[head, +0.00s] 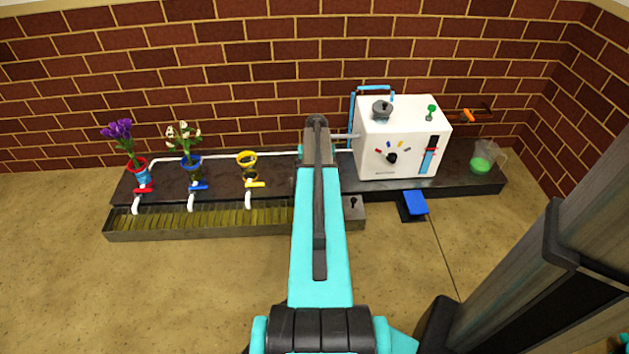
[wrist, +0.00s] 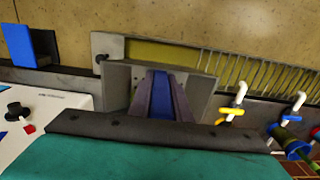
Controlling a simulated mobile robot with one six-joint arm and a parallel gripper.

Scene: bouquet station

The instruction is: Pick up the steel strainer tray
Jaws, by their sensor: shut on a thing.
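The steel strainer tray (head: 200,225) is a long, narrow grey trough with yellowish slats inside. It lies along the front of the dark bench, and my arm hides part of it near its right end. A dark keyhole-like mark shows on the end piece to the right of my arm. In the wrist view the tray (wrist: 135,48) runs across the upper part. My gripper (wrist: 162,72) reaches its near side close to the keyholed end and is shut on it. The exact contact is hard to see. In the head view my arm hides the gripper.
Red, blue and yellow taps (head: 198,187) stand along the tray's back edge. Behind them are flowers in red (head: 137,165) and blue (head: 190,162) holders and an empty yellow holder (head: 246,160). A white machine (head: 405,140) and a blue pedal (head: 415,203) are right. The floor in front is clear.

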